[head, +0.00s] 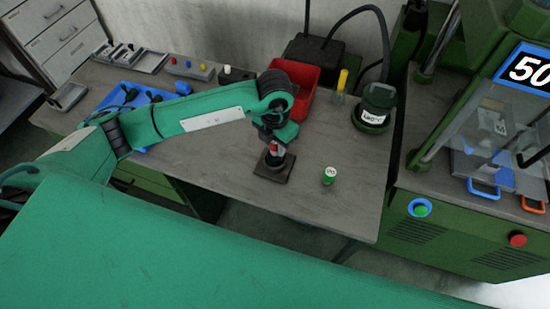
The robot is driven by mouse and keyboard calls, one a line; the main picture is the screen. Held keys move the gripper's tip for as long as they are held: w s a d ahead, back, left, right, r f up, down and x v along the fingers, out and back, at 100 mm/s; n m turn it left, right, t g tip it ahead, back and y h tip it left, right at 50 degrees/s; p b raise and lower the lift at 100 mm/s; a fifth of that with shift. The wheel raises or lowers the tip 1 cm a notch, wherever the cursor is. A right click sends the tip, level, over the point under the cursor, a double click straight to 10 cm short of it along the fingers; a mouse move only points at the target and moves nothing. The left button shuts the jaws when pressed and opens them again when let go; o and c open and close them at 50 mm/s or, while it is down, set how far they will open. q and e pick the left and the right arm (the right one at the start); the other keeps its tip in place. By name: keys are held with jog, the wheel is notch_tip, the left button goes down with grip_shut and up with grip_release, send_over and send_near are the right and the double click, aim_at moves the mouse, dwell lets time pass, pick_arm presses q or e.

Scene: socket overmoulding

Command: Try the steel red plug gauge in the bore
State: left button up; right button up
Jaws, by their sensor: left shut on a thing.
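My left gripper (275,143) points down over the worktable and is shut on the red plug gauge (275,150), a small steel piece with a red band. Directly below it is a dark round part with the bore (273,162) on a dark square plate (270,174). The gauge's lower end is at the top of that round part; I cannot tell whether it is inside the bore or just above it. A green cylinder with a white labelled top (329,176) stands apart to the right. My right gripper is not in view.
A red bin (308,76), a yellow-topped bottle (340,85) and a dark green labelled container (375,108) stand behind. A blue tray (118,97) with dark parts and a grey rack with coloured knobs (190,69) are left. A green press (480,215) borders the right. The front right tabletop (345,215) is clear.

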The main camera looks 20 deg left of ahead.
pick_arm(q)
jog(key=shift+f+b, duration=0.5)
dwell(0.5)
jog(key=shift+r, duration=0.7)
dwell(0.7)
jog(key=shift+r+p, duration=1.45)
jog(key=shift+r, duration=0.95)
